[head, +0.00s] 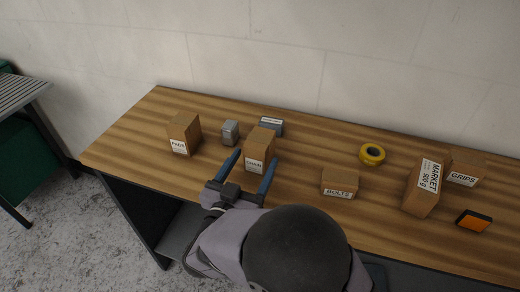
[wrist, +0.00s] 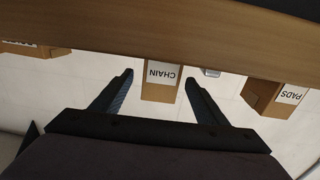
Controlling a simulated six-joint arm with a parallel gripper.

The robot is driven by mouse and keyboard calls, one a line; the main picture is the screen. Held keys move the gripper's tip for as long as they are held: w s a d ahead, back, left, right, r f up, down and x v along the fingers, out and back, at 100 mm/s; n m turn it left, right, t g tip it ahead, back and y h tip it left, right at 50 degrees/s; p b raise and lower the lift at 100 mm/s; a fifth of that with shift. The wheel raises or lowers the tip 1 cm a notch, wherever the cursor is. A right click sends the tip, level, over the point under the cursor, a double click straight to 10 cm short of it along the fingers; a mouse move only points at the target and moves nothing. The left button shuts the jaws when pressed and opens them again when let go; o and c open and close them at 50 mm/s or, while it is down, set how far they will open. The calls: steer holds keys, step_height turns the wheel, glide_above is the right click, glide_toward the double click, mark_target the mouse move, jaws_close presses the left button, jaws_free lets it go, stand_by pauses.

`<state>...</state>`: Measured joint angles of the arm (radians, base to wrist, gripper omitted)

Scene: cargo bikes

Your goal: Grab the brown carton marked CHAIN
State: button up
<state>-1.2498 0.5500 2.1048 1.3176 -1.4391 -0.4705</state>
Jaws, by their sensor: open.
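The brown carton marked CHAIN (head: 259,146) stands upright on the wooden table, its white label facing my side. My gripper (head: 252,172) is open, with one blue finger toward the carton's left and the other toward its right. In the wrist view the CHAIN carton (wrist: 161,80) appears upside down, between the two fingers (wrist: 157,76) with a gap on each side. Nothing is held. I cannot tell how far the fingers reach along the carton's sides.
A grey box (head: 271,126) sits close behind the carton, and a small grey block (head: 230,132) is at its left. The PADS carton (head: 184,134) is further left. The BOLTS carton (head: 340,183), yellow tape roll (head: 372,154), MARKET carton (head: 423,187), GRIPS carton (head: 465,168) and orange-black item (head: 474,221) are right.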

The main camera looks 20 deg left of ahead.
steer(key=shift+w+p, duration=0.65)
steer(key=shift+w, duration=2.2)
steer(key=c, duration=1.3)
steer(key=shift+r, duration=0.1)
